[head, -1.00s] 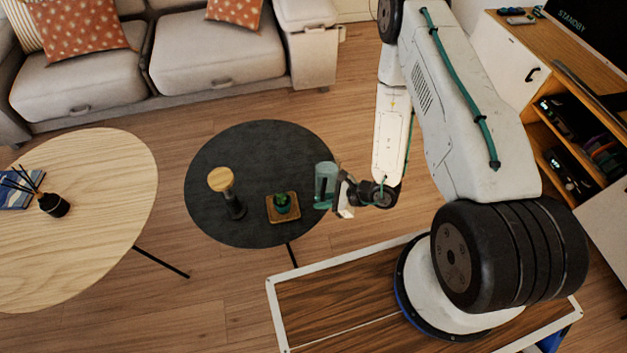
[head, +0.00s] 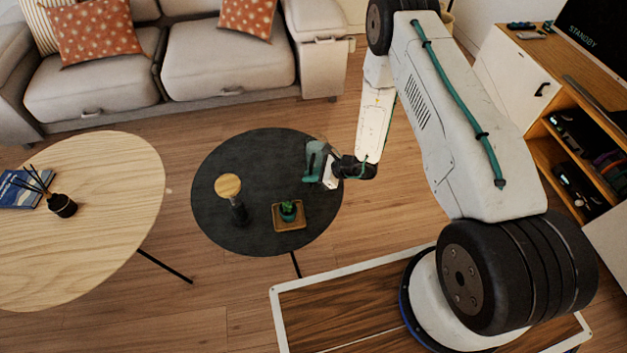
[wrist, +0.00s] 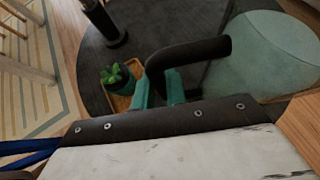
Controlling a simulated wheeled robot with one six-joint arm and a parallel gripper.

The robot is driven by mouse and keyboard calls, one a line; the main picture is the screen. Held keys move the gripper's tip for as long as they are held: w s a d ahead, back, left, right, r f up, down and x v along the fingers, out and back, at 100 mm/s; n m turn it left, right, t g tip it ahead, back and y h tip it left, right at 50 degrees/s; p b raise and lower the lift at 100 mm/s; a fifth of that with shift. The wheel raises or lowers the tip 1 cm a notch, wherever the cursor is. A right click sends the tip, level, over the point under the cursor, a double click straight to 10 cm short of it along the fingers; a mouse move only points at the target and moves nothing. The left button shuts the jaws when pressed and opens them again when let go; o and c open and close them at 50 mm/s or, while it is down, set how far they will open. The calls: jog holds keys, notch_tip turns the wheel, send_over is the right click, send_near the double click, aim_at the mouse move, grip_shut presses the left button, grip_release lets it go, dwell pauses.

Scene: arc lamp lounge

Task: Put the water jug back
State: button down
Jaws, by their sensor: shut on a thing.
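In the wrist view the jug's body (wrist: 268,55) fills the right side, with a dark curved handle (wrist: 190,52) pointing left. My gripper (head: 325,178) is shut on the handle, and its teal fingertips (wrist: 160,88) show on either side of it in the wrist view. The jug's underside is hidden.
On the black table stand a wooden tray (head: 290,225) with a small potted plant (head: 288,209) and a dark-stemmed item with a round wooden top (head: 228,186). A pale wooden table (head: 90,250) is left, a sofa (head: 228,62) behind. The black table's back part is clear.

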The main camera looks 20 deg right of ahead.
aim_at(311, 186)
jog(key=shift+f, duration=1.75)
jog(key=c, duration=1.4)
grip_release()
jog(key=shift+f, duration=0.1)
jog(key=shift+c, duration=0.2)
